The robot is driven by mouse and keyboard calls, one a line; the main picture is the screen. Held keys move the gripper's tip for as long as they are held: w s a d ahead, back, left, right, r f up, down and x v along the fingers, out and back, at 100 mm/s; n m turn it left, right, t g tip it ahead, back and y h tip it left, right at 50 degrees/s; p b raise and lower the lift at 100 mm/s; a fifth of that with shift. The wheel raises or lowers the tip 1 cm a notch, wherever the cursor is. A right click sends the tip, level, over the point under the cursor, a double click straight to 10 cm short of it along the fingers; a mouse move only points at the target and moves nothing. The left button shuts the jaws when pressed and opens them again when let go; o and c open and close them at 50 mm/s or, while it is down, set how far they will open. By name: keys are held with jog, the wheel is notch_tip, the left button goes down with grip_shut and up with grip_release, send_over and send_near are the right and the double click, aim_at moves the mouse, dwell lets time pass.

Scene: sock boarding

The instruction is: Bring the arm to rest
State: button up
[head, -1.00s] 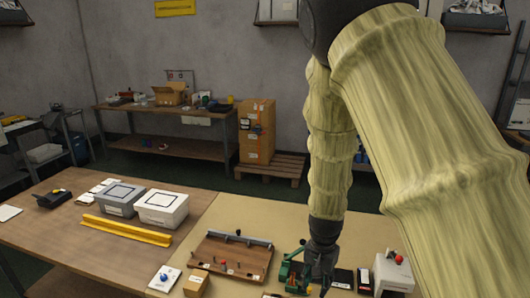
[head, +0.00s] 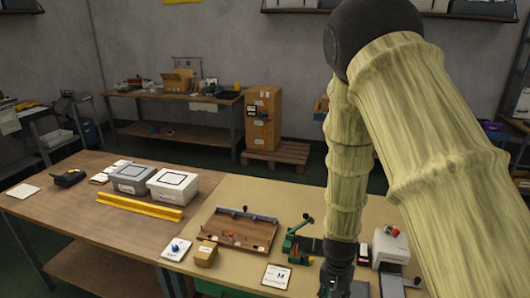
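My gripper (head: 327,288) shows at the bottom edge of the head view, pointing down over the front of the table (head: 75,212). Its fingertips are small, dark and partly cut off by the frame edge, so I cannot tell whether they are apart or hold anything. My arm, in a pale yellow sleeve, hangs down across the right side of the view and hides part of the table there.
Left of my gripper are a green hand-lever device (head: 297,240), a white card (head: 276,276), a wooden board with pegs (head: 240,232) and a small cardboard box (head: 206,254). A white device with a red knob (head: 391,243) stands right. Two lidded bins and a yellow rail lie farther left.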

jog(key=s+d+f+n+b, duration=0.2)
jog(key=s+d+f+n, duration=0.15)
jog(key=s+f, duration=0.9)
jog(key=s+f+n+b, duration=0.1)
jog(key=s+f, duration=0.4)
jog(key=s, duration=0.3)
jog(key=s+f+n+b, duration=0.1)
jog(key=s+f, duration=0.5)
jog(key=s, duration=0.2)
jog(key=shift+a+n+y, duration=0.25)
jog(key=shift+n+y, duration=0.05)
jog(key=shift+n, duration=0.05)
